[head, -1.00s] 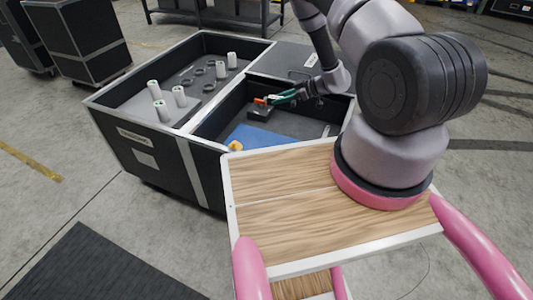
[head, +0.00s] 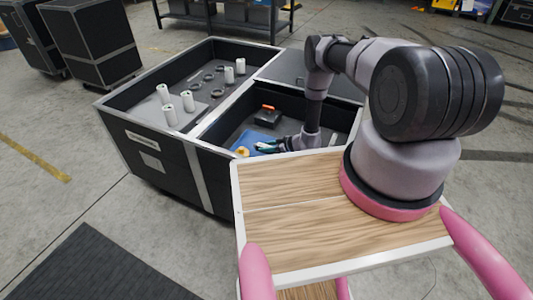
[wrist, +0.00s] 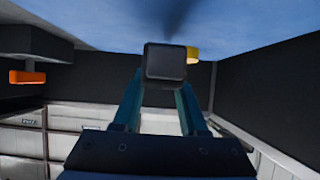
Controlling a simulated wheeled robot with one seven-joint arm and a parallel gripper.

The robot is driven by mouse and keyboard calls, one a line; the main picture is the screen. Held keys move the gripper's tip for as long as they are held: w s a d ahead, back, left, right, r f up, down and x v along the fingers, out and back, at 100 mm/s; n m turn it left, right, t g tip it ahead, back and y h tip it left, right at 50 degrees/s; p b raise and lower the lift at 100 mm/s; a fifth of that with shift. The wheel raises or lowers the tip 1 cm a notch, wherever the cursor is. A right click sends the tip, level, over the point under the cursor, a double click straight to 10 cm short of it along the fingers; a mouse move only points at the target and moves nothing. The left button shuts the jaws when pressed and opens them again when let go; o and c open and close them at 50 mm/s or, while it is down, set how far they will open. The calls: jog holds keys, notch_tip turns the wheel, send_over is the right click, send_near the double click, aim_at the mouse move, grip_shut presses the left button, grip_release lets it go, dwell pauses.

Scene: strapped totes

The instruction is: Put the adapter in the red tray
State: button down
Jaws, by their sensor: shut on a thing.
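My gripper (head: 262,147) is low in the right-hand compartment of the black case, over the blue sheet. In the wrist view my teal fingers (wrist: 163,88) are shut on a small dark block (wrist: 165,61) with a square face. I take this block to be the adapter, but its shape gives no sure sign. In the head view I cannot make it out at the fingertips. The blue sheet (wrist: 90,20) fills the top of the wrist view. I cannot make out a red tray in either view.
A yellow piece (head: 242,152) lies near the fingers, by the compartment's front wall. A dark box with an orange top part (head: 268,107) stands farther back. The left compartment holds white cylinders (head: 187,100) and dark rings (head: 210,77). The compartment walls stand close around my gripper.

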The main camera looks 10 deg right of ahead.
jog(key=shift+f, duration=1.65)
jog(key=shift+f, duration=0.1)
jog(key=shift+c, duration=2.2)
grip_release()
jog(key=v, duration=0.7)
jog(key=shift+s+d+r, duration=0.15)
jog(key=shift+r, duration=0.1)
